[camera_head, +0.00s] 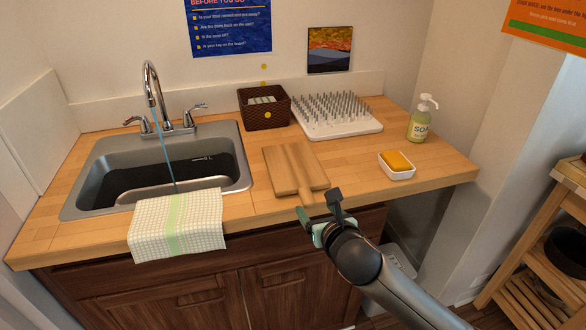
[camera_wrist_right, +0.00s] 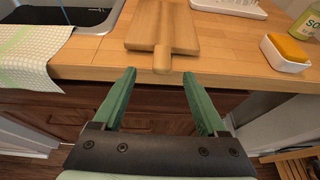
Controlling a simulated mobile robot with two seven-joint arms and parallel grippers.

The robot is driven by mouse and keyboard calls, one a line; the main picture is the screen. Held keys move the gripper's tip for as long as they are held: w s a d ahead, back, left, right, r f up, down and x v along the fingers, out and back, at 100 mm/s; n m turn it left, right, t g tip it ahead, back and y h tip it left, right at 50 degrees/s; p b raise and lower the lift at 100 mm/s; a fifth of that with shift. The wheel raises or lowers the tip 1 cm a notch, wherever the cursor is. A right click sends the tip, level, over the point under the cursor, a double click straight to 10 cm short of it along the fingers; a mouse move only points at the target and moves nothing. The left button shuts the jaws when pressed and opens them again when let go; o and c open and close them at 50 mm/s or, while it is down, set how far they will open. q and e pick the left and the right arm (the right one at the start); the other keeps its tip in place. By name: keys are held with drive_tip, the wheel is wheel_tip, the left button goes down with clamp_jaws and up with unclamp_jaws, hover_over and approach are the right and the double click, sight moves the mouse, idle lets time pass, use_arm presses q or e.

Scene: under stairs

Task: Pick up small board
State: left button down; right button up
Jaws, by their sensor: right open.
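The small wooden board (camera_head: 294,168) lies flat on the counter to the right of the sink, its short handle pointing at the front edge. In the right wrist view the board (camera_wrist_right: 162,25) is ahead, with the rounded handle end at the counter edge. My right gripper (camera_head: 319,217) is open and empty, just in front of the counter edge near the handle. In the wrist view its two green fingers (camera_wrist_right: 160,77) are spread, with the handle end beyond and between their tips, not touching. My left gripper is not in view.
A sink (camera_head: 160,172) with running water is at left, a checked towel (camera_head: 178,224) hanging over the front edge. A brown basket (camera_head: 264,112) and white drying rack (camera_head: 338,118) stand behind the board. A sponge dish (camera_head: 397,170) and soap bottle (camera_head: 420,121) are at right.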

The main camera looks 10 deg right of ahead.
sight(308, 197)
drive_tip(key=shift+d+b+x, duration=0.2)
drive_tip(key=shift+b+x, duration=0.2)
drive_tip(key=shift+x, duration=4.1)
drive_tip(key=shift+f, duration=0.1)
drive_tip(key=shift+c, duration=0.3)
clamp_jaws()
